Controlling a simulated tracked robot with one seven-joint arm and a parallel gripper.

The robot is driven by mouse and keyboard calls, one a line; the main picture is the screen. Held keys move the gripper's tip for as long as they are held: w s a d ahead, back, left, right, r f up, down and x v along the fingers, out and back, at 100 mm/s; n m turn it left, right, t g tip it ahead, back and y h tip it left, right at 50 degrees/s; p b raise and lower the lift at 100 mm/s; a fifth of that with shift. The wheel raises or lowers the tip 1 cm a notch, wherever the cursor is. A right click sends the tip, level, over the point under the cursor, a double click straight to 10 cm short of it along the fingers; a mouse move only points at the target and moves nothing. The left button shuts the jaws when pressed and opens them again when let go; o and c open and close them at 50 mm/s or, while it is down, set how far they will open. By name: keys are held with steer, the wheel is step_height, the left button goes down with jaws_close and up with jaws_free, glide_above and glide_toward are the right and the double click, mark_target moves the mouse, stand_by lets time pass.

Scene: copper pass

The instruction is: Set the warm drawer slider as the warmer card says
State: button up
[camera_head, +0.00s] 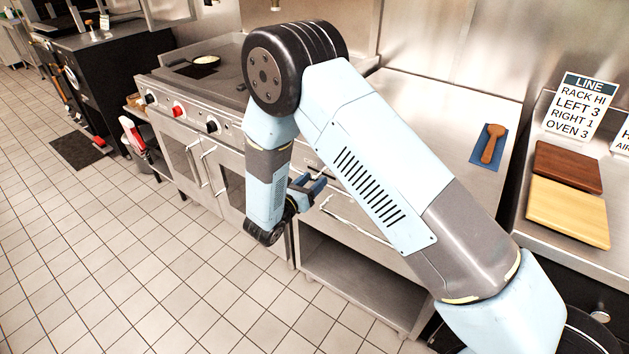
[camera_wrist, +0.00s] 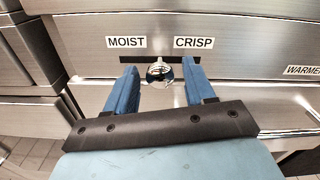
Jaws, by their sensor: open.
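The warm drawer slider knob (camera_wrist: 160,72) is a small shiny knob on a dark horizontal slot (camera_wrist: 130,60) in the steel front. It sits near the slot's middle, between the MOIST label (camera_wrist: 126,42) on the left and the CRISP label (camera_wrist: 194,42) on the right. My gripper (camera_wrist: 161,78) is open, with one blue finger on each side of the knob; I cannot tell whether either touches it. In the head view my gripper (camera_head: 310,186) is at the drawer front, where my arm hides the slider. I see no readable card headed WARMER.
A LINE card (camera_head: 577,107) reads RACK HI, LEFT 3, RIGHT 1, OVEN 3. Another card (camera_head: 622,138) is cut off at the right edge. A WARMER label (camera_wrist: 303,70) is on the steel front. A drawer handle (camera_head: 355,220) juts out nearby.

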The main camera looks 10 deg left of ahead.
steer(key=shift+w+d, duration=0.2)
steer(key=shift+w, duration=0.3)
steer(key=shift+c, duration=0.5)
jaws_close()
